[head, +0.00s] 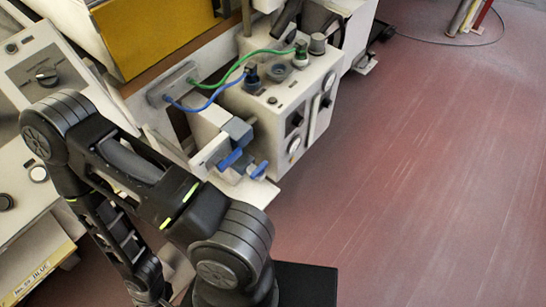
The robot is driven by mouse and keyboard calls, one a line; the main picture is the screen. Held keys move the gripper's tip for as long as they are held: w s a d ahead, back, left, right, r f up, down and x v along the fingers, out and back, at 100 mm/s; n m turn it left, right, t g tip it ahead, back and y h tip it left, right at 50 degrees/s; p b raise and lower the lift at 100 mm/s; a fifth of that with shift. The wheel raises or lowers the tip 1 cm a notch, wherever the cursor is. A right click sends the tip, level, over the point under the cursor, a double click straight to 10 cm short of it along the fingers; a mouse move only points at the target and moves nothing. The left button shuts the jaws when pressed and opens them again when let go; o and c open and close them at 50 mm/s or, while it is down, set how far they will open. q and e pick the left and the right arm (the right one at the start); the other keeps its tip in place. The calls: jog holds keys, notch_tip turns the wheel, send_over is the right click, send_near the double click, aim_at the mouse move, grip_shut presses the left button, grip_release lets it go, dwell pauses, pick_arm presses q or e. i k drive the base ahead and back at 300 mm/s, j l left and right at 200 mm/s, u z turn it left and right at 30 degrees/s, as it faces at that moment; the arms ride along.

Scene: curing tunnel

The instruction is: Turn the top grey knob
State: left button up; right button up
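A white control box (268,108) stands at the upper middle. On its top face are a grey knob (318,43) at the far corner and a low blue-grey round fitting (278,72) nearer the middle. A sloped panel (40,62) at the left carries a dark knob (47,77) with a pale mark. I cannot tell for certain which one is the top grey knob. One of my dark arms is folded across the lower left, apart from the knobs in the picture. Its far end runs toward the bottom edge, and no gripper fingers show. My other arm is not visible.
A green cable (235,70) and a blue cable (207,104) run to plugs on the box. Blue-handled valves (230,160) stick out at its near side. A yellow panel (150,35) is behind. The red floor (430,170) at the right is mostly clear.

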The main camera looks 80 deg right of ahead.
aim_at(317, 40)
jog(key=z, duration=2.9)
